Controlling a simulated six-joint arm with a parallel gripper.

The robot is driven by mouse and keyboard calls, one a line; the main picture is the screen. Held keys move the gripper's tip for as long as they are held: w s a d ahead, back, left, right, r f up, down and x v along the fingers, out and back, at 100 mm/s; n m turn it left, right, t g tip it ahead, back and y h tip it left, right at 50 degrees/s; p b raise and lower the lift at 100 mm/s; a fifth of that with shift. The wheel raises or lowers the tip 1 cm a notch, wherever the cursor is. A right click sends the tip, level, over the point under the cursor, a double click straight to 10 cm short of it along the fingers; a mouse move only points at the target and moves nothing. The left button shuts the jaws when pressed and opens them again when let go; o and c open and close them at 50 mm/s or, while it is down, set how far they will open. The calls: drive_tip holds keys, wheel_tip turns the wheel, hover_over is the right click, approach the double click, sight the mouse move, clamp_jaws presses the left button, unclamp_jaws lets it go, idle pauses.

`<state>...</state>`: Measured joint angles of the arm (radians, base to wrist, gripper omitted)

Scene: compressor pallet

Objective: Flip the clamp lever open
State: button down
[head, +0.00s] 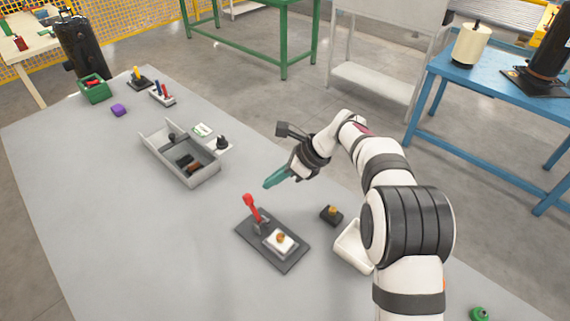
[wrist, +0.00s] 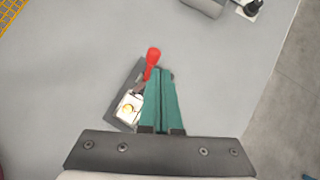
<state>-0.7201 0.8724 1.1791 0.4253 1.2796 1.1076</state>
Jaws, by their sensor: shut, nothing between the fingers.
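The clamp lever (head: 253,208) has a red handle and stands up, slightly tilted, from a dark base plate (head: 262,260) on the grey table. A light block with an orange-brown knob (head: 281,239) sits on the plate beside the lever. My gripper (head: 268,185), with teal fingers, is shut and empty above the table, behind and right of the lever in the head view. In the wrist view the red lever handle (wrist: 153,57) shows just left of the closed fingertips (wrist: 160,72), which hide part of the plate. Any contact cannot be told.
A grey bin (head: 190,178) with dark parts stands farther back left. A small black block with a yellow top (head: 332,214) and a white tray (head: 352,246) lie right of the plate. The table left of the plate is clear.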

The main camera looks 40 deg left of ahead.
wheel_tip(320, 180, up, 8)
drive_tip(key=w+d, duration=0.1)
drive_tip(key=w, duration=0.1)
drive_tip(key=shift+w+f, duration=0.25)
drive_tip(key=shift+w, duration=0.1)
drive_tip(key=shift+d, duration=0.1)
